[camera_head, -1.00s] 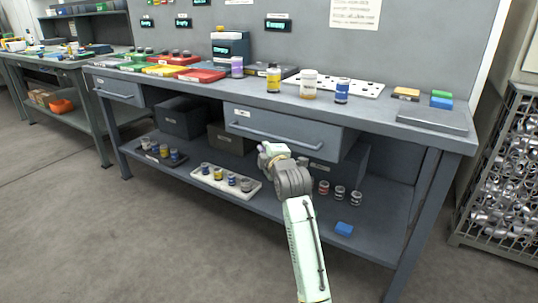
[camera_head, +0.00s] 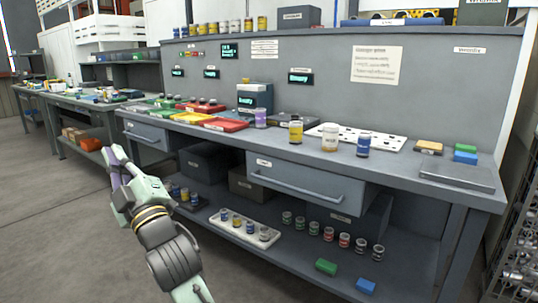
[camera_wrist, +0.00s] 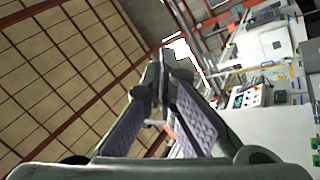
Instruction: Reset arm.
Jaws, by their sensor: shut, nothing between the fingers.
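My gripper (camera_head: 112,158) is raised in front of the left part of the bench, over the open floor, in the head view. Its fingers are shut and empty. In the wrist view my gripper (camera_wrist: 160,62) shows its fingers meeting at the tips, with ceiling panels and the room behind. It touches nothing that I can see.
The grey bench (camera_head: 405,168) holds trays, bottles and a perforated white plate (camera_head: 385,140). Its lower shelf carries a white tray (camera_head: 272,238) of small jars, several loose jars, a green block (camera_head: 326,267) and a blue block (camera_head: 366,286). The floor at left is clear.

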